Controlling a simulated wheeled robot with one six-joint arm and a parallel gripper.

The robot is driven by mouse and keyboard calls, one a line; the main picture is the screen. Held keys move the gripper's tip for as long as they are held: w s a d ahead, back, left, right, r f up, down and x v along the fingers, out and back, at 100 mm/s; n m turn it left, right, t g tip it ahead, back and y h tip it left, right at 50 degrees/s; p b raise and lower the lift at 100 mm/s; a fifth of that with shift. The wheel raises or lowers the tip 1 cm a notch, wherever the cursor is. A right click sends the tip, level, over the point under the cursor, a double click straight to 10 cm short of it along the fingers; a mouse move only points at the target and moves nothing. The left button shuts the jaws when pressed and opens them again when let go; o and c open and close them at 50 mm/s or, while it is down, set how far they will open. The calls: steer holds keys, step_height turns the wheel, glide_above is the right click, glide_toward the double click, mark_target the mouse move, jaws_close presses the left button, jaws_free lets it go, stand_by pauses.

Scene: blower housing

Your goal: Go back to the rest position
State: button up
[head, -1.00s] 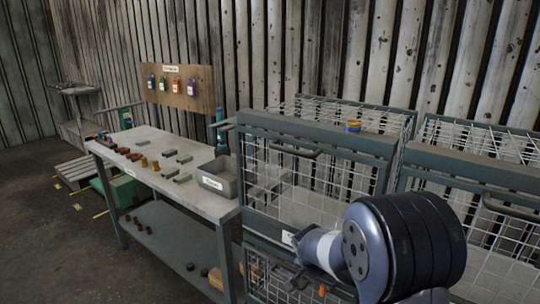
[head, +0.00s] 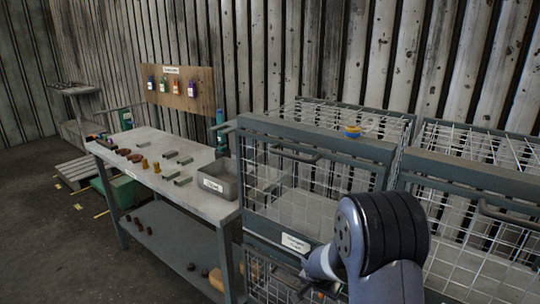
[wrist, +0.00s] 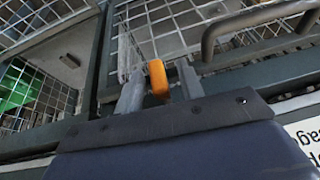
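My gripper (wrist: 159,72) shows in the wrist view with its two grey fingers apart. An orange piece (wrist: 158,80) shows between the fingers, close to the left one, with a narrow gap to the right one. I cannot tell whether it is touched or lies behind them. In the head view my arm stands in front of the wire cages at the lower right, and the fingertips are mostly hidden behind my wrist.
A wire cage (head: 318,141) with a handle (head: 296,153) and a white label (head: 295,242) is close to my arm. Another cage (head: 470,166) stands right. A workbench (head: 205,208) with a grey bin (head: 215,187) and small parts stands left. Open floor (head: 60,250) lies further left.

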steer(key=shift+r+m+t+y+p, duration=0.3)
steer(key=shift+t+y+p, duration=0.5)
steer(key=shift+p, duration=2.15)
steer(key=shift+d+f+y+p, duration=0.1)
steer(key=shift+y+p, duration=0.2)
steer(key=shift+p, duration=0.05)
steer(key=shift+f+t+y+p, duration=0.2)
steer(key=shift+t+y+p, duration=0.2)
steer(key=shift+t+y, duration=0.1)
steer(key=shift+m+t+y, duration=0.3)
steer(key=shift+y, duration=0.1)
steer(key=shift+s+b, duration=0.1)
steer(key=shift+b, duration=0.2)
